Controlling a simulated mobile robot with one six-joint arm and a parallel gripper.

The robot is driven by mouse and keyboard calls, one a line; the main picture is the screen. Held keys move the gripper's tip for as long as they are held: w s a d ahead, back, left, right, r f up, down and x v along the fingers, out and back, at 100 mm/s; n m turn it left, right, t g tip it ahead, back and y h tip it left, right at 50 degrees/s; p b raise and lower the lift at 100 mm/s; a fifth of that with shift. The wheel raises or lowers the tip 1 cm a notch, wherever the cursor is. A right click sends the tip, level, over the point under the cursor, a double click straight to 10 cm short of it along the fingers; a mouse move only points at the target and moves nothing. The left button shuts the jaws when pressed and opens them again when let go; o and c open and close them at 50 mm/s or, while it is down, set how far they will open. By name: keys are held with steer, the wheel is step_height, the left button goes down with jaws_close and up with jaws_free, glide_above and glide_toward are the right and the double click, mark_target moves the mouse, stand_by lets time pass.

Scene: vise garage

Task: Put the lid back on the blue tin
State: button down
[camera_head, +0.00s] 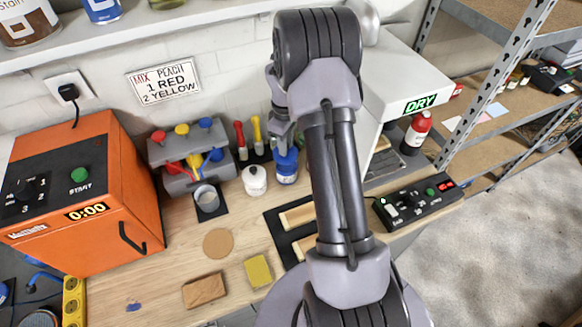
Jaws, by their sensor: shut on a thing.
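The blue tin (287,173) stands upright on the workbench near the wall, just right of a white jar. My gripper (284,142) is directly above the tin, pointing down. It is shut on what looks like the tin's lid, of which only a small blue part shows at the fingertips. The lid and the tin's top overlap in this view, so I cannot tell whether they touch.
The white jar (254,181) with a dark top stands close on the left. Beyond it are a grey dispenser (180,180) with coloured knobs and a small cup (206,198). Brushes (257,134) stand behind. A white DRY unit (408,80) is to the right.

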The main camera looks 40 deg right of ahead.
steer(key=shift+w+d+r, duration=0.15)
steer(key=shift+d, duration=0.15)
steer(key=shift+f+b, duration=2.35)
steer(key=shift+f, duration=0.85)
steer(key=shift+f, duration=0.15)
steer(key=c, duration=1.2)
jaws_free()
steer(key=shift+o, duration=0.2)
steer(key=o, duration=0.5)
